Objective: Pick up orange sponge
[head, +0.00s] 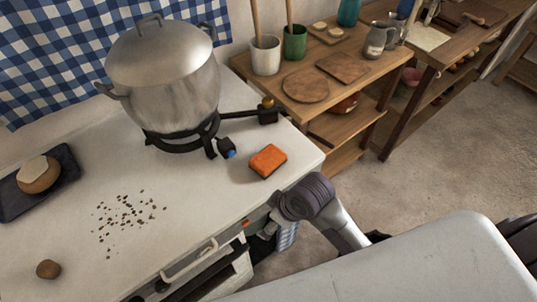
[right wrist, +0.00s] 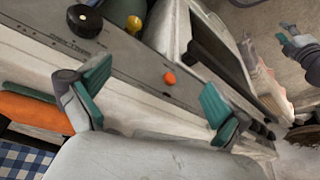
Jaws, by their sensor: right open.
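The orange sponge (head: 268,160), with a dark green underside, lies flat on the white counter near its right front corner. My right arm reaches up at the counter's right front edge, below and right of the sponge and apart from it. In the right wrist view my right gripper (right wrist: 158,98) is open, its two teal-padded fingers wide apart with nothing between them. An orange and green thing (right wrist: 32,108) shows at that view's left edge; I cannot tell whether it is the sponge.
A large lidded pot (head: 166,80) stands on a black burner behind the sponge. A dark tray (head: 62,165) with a bun, dark crumbs (head: 127,214) and a small brown ball (head: 48,269) are on the counter. Wooden shelves (head: 335,125) stand behind right.

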